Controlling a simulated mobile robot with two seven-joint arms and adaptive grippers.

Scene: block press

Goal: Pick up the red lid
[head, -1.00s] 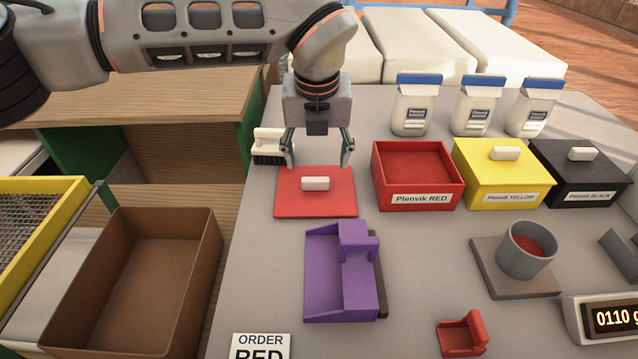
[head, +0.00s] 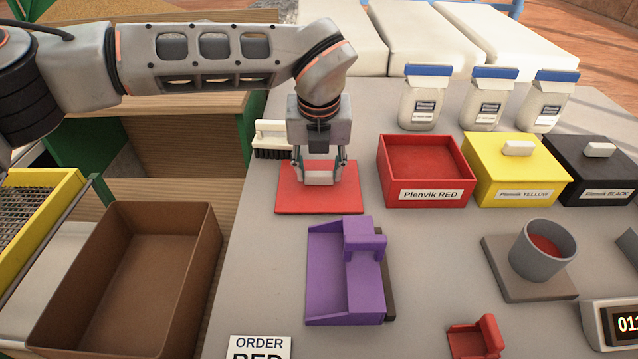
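The red lid (head: 288,202) is a flat square plate with a small white handle (head: 318,179) on top. In the head view it lies on the grey table, left of the open red box (head: 424,164) labelled "Plenvik RED". My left gripper (head: 319,178) points down over the lid, with one finger at each end of the handle. The fingers look closed against the handle, and they partly hide its ends and the far part of the lid. The lid appears to rest on the table. My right gripper is not in view.
A brush (head: 271,139) lies close behind the lid, left of my gripper. A purple fixture (head: 343,280) stands just in front. Yellow (head: 512,181) and black (head: 597,185) lidded boxes stand to the right, with several jars behind. A brown bin (head: 122,290) is at the left.

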